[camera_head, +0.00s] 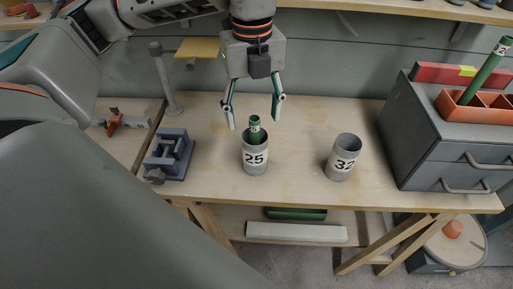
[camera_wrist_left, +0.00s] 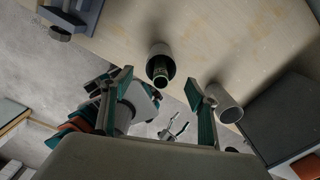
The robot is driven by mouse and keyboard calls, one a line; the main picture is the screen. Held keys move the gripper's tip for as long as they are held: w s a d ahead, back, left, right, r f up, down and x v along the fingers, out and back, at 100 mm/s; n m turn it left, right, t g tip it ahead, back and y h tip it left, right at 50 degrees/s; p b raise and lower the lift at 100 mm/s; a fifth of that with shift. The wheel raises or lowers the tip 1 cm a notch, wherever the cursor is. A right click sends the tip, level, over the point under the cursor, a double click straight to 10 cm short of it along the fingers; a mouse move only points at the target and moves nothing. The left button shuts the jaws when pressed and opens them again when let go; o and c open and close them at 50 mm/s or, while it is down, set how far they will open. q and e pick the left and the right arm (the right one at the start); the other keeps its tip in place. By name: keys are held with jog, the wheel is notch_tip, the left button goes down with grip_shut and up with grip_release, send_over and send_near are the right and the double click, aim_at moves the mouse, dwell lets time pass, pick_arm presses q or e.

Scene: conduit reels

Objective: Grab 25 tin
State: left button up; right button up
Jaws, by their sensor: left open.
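The grey tin marked 25 (camera_head: 255,160) stands upright on the wooden bench, with a green tube (camera_head: 255,125) standing in it and sticking out above its rim. My left gripper (camera_head: 253,119) is open and points down above this tin. Its fingers are apart on either side of the tube's upper end and do not appear to touch it. In the left wrist view the tin (camera_wrist_left: 160,52) and the tube's end show beyond the gap between the open fingers. My right gripper is not seen.
A second grey tin marked 32 (camera_head: 342,158) stands to the right. A blue-grey vise (camera_head: 170,155) is at the left, beside a stand with a yellow plate (camera_head: 198,47). A grey drawer cabinet (camera_head: 440,145) bearing an orange tray (camera_head: 478,112) fills the right end. Bench between the tins is clear.

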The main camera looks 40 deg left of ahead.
aim_at(255, 138)
pick_arm(q)
jog(key=shift+a+f, duration=0.15)
jog(key=shift+f, duration=0.15)
jog(key=f, duration=0.4)
jog(key=f+b, duration=0.1)
jog(key=f, duration=0.2)
jog(key=shift+d, duration=0.3)
jog(key=c, duration=1.5)
